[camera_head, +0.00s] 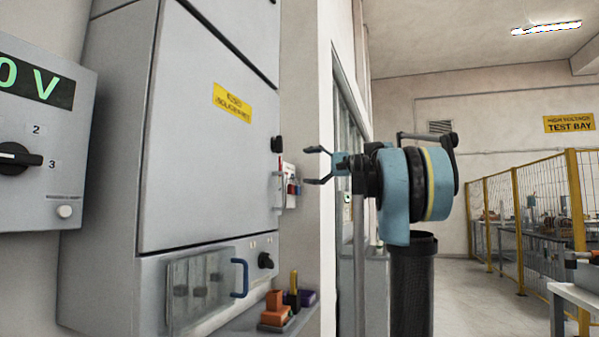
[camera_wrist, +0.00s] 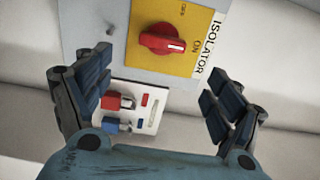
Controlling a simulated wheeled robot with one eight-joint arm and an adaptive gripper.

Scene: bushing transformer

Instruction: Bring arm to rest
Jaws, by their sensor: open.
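My gripper (camera_head: 318,165) is open and empty in the head view, held out to the left at mid-height in front of the window and wall edge. Its arm is folded close behind it. In the wrist view, my gripper (camera_wrist: 155,95) shows two dark padded fingers spread wide. Beyond them is a red rotary knob (camera_wrist: 162,40) on a yellow plate marked ISOLATOR, with ON and OFF labels. Below the knob, a small white panel (camera_wrist: 140,105) holds a red padlock and blue and red parts, partly hidden by the gripper. No finger visibly touches anything.
A grey cabinet (camera_head: 205,130) stands at the left, with a clear cover and blue handle (camera_head: 240,278) below. A shelf holds orange blocks (camera_head: 275,310). A control box (camera_head: 40,150) reads 0 V. A yellow-post fence (camera_head: 520,225) stands right; the floor before it is clear.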

